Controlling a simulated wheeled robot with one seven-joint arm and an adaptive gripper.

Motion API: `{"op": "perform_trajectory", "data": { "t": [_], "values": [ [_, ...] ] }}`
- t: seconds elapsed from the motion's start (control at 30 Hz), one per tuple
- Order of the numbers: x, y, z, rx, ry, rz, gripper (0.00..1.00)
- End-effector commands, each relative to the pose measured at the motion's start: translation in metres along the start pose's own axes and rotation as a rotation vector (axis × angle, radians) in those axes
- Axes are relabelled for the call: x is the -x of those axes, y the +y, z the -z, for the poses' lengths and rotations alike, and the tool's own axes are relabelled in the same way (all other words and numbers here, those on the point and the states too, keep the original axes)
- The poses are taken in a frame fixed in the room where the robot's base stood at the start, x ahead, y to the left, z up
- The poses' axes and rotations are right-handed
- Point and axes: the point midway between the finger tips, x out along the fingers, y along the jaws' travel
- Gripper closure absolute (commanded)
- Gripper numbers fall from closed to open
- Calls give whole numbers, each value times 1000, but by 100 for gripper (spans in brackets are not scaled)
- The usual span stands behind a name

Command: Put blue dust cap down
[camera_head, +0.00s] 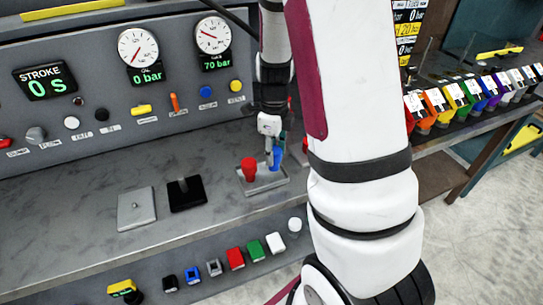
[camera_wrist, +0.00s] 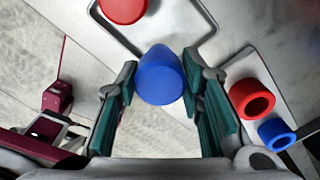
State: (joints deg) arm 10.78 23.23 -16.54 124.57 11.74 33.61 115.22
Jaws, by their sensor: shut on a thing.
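The blue dust cap (camera_head: 277,157) is between the fingertips of my gripper (camera_head: 271,146), over the right part of a small shallow grey tray (camera_head: 264,188). In the wrist view the blue dust cap (camera_wrist: 160,76) shows as a rounded blue shape, with a teal finger pad of my gripper (camera_wrist: 160,90) on each side. My gripper is shut on it. I cannot tell whether its underside touches the tray. A red cap (camera_head: 249,167) stands upright in the left part of the tray and shows at the wrist view's top edge (camera_wrist: 122,9).
A black block with a post (camera_head: 187,193) and a grey plate (camera_head: 137,209) lie left of the tray. Gauges and knobs line the panel behind. Coloured blocks (camera_head: 236,258) line the bench front. A red ring (camera_wrist: 252,98) and a blue ring (camera_wrist: 277,134) show right of my gripper.

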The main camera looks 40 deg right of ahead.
Motion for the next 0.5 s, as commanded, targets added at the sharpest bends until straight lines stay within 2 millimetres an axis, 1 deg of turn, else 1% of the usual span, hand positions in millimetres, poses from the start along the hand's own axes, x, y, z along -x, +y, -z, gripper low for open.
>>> {"op": "perform_trajectory", "data": {
  "t": [0.03,0.1,0.27,0.5],
  "values": [
    [-1,-7,-4,-1,1,1,93],
    [-2,-13,-8,-1,1,0,93],
    [-5,-18,-11,0,1,-1,93],
    [-33,-18,-10,-1,2,-2,93]
  ]
}}
